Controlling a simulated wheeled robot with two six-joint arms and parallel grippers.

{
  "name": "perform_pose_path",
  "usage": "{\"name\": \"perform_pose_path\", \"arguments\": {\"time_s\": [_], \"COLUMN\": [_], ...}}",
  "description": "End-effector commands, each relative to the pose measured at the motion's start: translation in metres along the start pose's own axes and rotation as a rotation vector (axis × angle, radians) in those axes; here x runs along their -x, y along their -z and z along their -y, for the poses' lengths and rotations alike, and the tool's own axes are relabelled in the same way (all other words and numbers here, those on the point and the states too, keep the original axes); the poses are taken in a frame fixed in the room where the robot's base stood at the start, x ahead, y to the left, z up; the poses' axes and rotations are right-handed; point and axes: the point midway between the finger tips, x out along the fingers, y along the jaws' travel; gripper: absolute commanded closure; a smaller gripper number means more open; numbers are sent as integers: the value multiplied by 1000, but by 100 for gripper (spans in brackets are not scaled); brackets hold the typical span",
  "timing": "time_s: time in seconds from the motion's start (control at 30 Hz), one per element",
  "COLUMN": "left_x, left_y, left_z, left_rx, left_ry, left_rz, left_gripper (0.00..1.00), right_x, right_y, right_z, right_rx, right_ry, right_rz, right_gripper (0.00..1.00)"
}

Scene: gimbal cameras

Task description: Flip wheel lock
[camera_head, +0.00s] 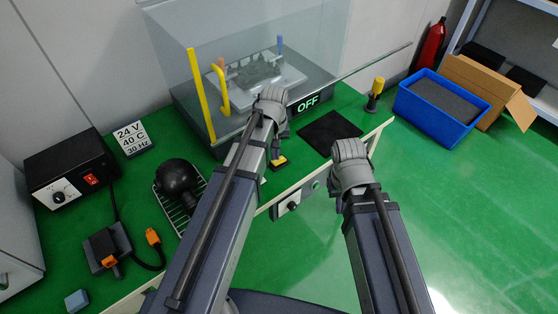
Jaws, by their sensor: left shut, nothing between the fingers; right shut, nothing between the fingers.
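I cannot pick out a wheel lock for certain. A glass-walled case (290,35) at the back of the green table holds a grey part (254,70) on a light plate. A yellow handle (220,88) is on its front, with a sign reading OFF (308,103) beside it. My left gripper (271,97) is in front of the case, left of the sign; I cannot tell whether it touches anything. My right gripper (349,150) is over the table's front edge, by the black mat (328,132). Both are shut and empty; my wrists mostly hide the fingertips.
A black control box (72,172) with a dial and red switch stands at left, near a sign (132,138) reading 24 V, 40 C, 30 Hz. A black round object (177,179) sits on a wire rack. A blue crate (437,118) stands at right. The front-right floor is clear.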

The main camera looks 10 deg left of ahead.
Motion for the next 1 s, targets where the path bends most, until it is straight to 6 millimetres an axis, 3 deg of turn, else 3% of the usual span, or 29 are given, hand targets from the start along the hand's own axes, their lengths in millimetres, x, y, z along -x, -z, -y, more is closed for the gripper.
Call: {"name": "perform_pose_path", "arguments": {"time_s": [1.0], "left_x": [-9], "left_y": [0], "left_z": [0], "left_rx": [0], "left_ry": [0], "left_rz": [0], "left_gripper": [100], "right_x": [-9], "right_y": [0], "right_z": [1], "right_rx": [0], "right_ry": [0], "right_rz": [0], "right_gripper": [100]}}
